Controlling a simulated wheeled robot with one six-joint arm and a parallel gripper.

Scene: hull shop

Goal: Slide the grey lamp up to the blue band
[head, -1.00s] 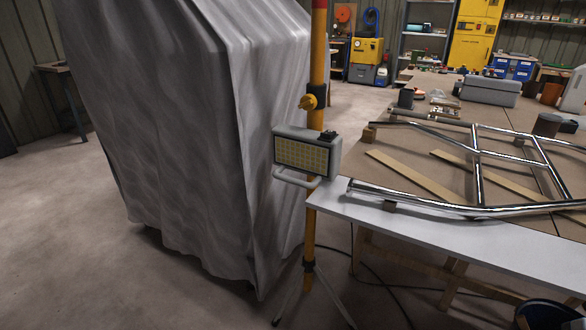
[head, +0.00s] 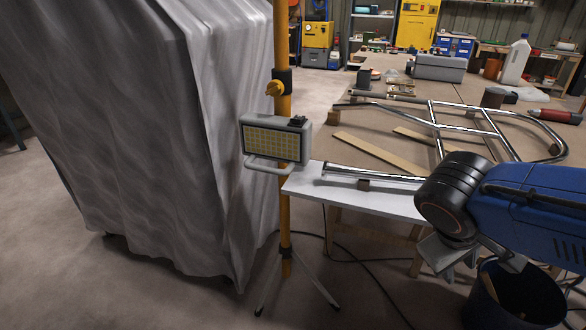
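The grey lamp (head: 305,150), a box with a yellowish lit-grid face and a bar handle below, sits on a yellow upright pole (head: 285,210) left of centre. My blue arm comes in from the right. Grey metal parts at its end, seemingly my gripper (head: 447,258), are partly hidden, well right of the lamp and apart from it. Its fingers cannot be made out clearly.
A grey-draped bulk (head: 150,140) stands close left of the pole. A workbench (head: 390,200) with a chrome tube frame (head: 436,120) is close right. The stand's tripod legs (head: 318,285) and a cable (head: 365,275) are on the floor. A dark bucket (head: 515,300) stands below my arm.

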